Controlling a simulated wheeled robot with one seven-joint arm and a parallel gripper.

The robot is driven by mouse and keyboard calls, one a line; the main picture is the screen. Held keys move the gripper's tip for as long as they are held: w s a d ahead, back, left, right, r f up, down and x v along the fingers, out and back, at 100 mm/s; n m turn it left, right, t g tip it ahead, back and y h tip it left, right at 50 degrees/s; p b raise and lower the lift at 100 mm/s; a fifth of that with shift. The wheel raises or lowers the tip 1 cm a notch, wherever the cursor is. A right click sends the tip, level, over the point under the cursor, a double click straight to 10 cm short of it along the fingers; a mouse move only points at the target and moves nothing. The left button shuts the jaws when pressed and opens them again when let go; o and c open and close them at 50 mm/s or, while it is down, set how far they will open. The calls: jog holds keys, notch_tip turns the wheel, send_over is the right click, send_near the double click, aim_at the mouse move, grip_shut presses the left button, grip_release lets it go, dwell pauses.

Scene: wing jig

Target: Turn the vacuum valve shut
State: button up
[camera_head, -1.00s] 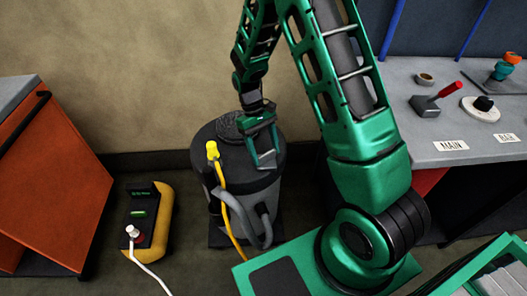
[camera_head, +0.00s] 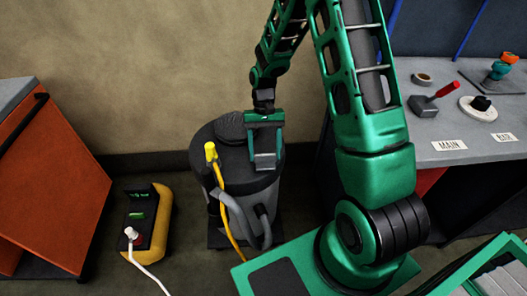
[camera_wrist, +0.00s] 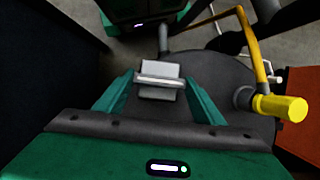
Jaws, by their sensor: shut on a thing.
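My gripper (camera_head: 265,160) is over the front right of a dark grey drum (camera_head: 210,165), pointing down. In the wrist view its green fingers (camera_wrist: 160,88) close in on a small light grey piece (camera_wrist: 160,68). I cannot tell whether that piece is part of a valve. A grey block with a red lever handle (camera_head: 443,92) stands on the bench by a "MAIN" label, well to the right of my gripper. No part is plainly marked as the vacuum valve.
The drum carries a yellow-ended hose (camera_head: 211,152), also at right in the wrist view (camera_wrist: 280,107). A yellow and black box (camera_head: 160,225) with a white cable is on the floor at left. An orange cabinet (camera_head: 55,190) stands far left. The grey bench (camera_head: 425,150) is at right.

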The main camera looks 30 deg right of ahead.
jog(key=shift+w, duration=0.15)
jog(key=o, duration=1.1)
jog(key=shift+c, duration=0.2)
jog(key=shift+r, duration=0.1)
jog(key=v, duration=1)
jog(key=shift+r, duration=0.3)
jog(key=s+d+r+m+t, duration=0.1)
jog(key=s+d+r, duration=0.35)
jog(key=s, duration=0.25)
jog(key=s+d+r+t+h, duration=0.1)
jog(key=s+d+r, duration=0.2)
jog(key=s+r, duration=0.25)
jog(key=s+d+r+m+t, duration=0.1)
jog(key=s+d+r, duration=0.2)
jog(key=s+r, duration=0.3)
jog(key=s+f+t, duration=0.1)
jog(key=s, duration=1.1)
jog(key=shift+d, duration=0.4)
